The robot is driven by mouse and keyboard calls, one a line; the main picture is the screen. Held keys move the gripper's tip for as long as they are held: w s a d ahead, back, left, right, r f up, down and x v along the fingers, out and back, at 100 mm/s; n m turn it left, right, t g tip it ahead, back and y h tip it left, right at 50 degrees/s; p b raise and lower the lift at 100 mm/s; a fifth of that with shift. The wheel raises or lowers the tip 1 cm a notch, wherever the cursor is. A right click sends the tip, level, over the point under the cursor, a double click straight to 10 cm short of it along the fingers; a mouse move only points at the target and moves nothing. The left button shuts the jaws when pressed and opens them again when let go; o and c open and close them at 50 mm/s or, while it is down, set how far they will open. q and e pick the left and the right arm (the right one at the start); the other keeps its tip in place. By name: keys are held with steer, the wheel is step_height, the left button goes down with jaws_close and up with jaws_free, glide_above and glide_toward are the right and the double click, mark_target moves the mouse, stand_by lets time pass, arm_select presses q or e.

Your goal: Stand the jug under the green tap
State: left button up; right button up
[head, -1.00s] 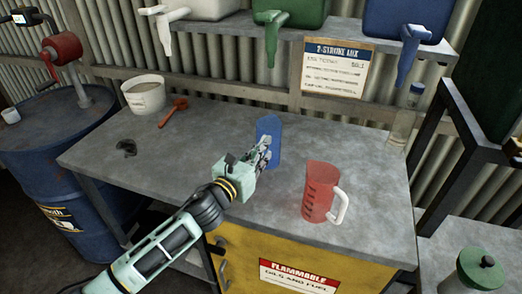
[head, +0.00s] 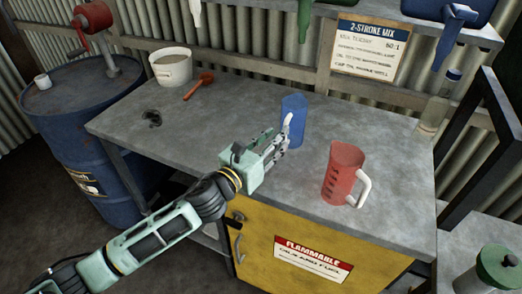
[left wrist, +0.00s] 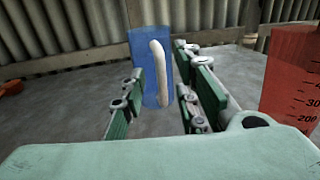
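A blue jug (head: 296,112) stands upright on the grey bench top, its white handle (left wrist: 160,75) facing my left gripper. My left gripper (head: 279,145) is open just in front of it. In the left wrist view, the fingers lie apart on either side of the handle, with gaps visible; I cannot tell how far around it they reach. A red jug (head: 344,172) with dark marks and a white handle stands to the right. The green tap (head: 304,18) hangs from the shelf behind the blue jug, its top cut off. My right gripper is not in view.
A white tub (head: 171,68) and a red-orange scoop (head: 199,86) are at the bench's back left. A clear bottle (head: 438,105) stands at the back right. A blue tap (head: 447,38) and a white tap (head: 197,12) flank the green one. The bench's front middle is bare.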

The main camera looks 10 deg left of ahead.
arm_select(q)
steer(key=v, duration=0.6)
steer(key=shift+b, duration=0.35)
steer(key=shift+a, duration=0.1)
steer(key=shift+s, duration=0.1)
